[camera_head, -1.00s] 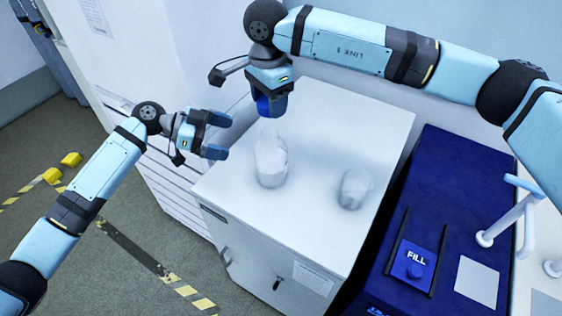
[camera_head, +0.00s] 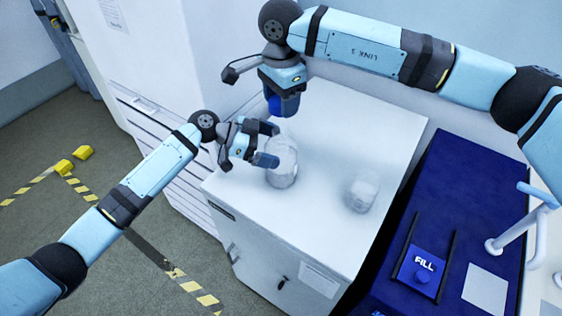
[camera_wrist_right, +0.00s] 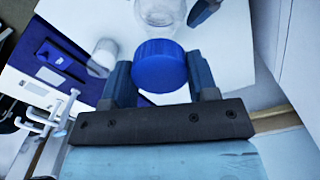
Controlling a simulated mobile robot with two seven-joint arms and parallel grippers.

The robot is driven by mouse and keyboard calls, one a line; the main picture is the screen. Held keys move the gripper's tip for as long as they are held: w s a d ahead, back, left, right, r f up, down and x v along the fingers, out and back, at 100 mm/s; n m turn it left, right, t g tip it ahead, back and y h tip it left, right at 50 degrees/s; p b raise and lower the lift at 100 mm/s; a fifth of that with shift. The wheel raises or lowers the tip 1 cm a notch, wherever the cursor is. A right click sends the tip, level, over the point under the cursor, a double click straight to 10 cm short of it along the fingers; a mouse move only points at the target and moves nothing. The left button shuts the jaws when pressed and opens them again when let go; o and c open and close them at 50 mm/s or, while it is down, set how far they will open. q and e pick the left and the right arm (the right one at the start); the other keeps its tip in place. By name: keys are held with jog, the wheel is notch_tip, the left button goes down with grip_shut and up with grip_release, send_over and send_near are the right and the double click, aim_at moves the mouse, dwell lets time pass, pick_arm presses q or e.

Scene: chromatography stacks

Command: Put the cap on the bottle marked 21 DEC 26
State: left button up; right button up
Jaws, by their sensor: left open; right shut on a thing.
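A clear bottle (camera_head: 284,172) stands upright on the white cabinet top, and its upper part shows in the right wrist view (camera_wrist_right: 160,10). A second clear bottle (camera_head: 362,194) stands to its right, also in the right wrist view (camera_wrist_right: 103,56). I cannot read a date on either. My right gripper (camera_wrist_right: 160,72) is shut on the blue cap (camera_wrist_right: 160,62), held above the first bottle and apart from it. My left gripper (camera_head: 268,143) is open, its fingers at the left side of the first bottle; whether they touch it is unclear.
The white cabinet top (camera_head: 325,235) is clear around the second bottle. To the right is a blue surface (camera_head: 455,190) with a FILL panel (camera_head: 421,272) between two dark rails. A tall white unit (camera_head: 165,60) stands behind on the left.

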aim_at(281, 131)
pick_arm(q)
jog(key=shift+x, duration=1.2)
jog(key=shift+c, duration=0.5)
jog(key=c, duration=0.9)
pick_arm(e)
jog(key=shift+f, duration=2.5)
